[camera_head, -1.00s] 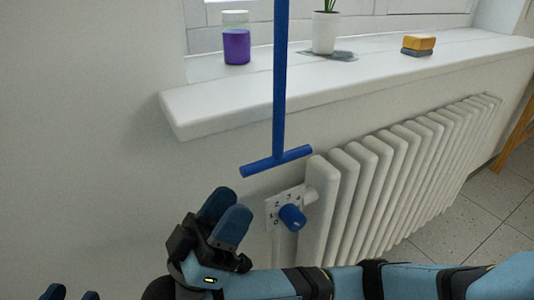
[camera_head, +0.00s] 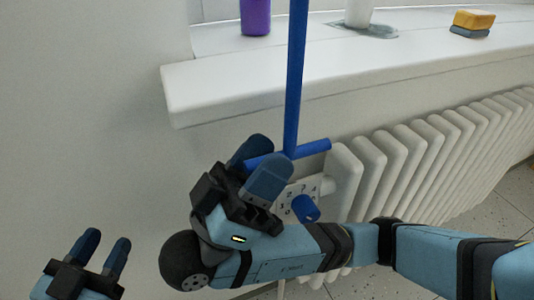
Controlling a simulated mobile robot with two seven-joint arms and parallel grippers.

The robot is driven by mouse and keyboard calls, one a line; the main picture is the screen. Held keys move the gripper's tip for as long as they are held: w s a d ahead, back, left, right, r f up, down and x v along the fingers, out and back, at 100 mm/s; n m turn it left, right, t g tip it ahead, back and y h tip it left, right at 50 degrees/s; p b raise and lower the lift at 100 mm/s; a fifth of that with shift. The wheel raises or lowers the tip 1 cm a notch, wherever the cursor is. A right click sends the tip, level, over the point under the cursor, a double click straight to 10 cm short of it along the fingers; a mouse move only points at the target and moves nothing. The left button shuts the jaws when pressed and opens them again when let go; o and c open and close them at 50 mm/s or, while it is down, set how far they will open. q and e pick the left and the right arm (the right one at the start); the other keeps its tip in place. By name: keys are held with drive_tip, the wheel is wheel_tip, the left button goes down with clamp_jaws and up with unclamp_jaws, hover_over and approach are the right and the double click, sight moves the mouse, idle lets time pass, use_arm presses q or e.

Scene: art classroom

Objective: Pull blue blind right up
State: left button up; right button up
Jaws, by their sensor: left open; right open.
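The blue blind pull (camera_head: 296,75) hangs as a straight rod in front of the window sill and ends in a blue crossbar (camera_head: 314,148). The blind itself is out of view. My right gripper (camera_head: 258,160) is open at the left end of the crossbar, and its fingers hide part of that end. I cannot tell whether the fingers touch the bar. My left gripper (camera_head: 104,250) is open and empty at the lower left, well away from the pull.
A white radiator (camera_head: 400,165) with a blue valve knob (camera_head: 305,208) stands below the white sill (camera_head: 230,92). On the sill are a purple jar (camera_head: 256,17), a white pot (camera_head: 358,13) and a yellow sponge (camera_head: 474,19). Bare wall lies to the left.

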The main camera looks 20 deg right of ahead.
clamp_jaws()
drive_tip(key=shift+r, duration=2.45)
unclamp_jaws()
drive_tip(key=shift+f, duration=0.1)
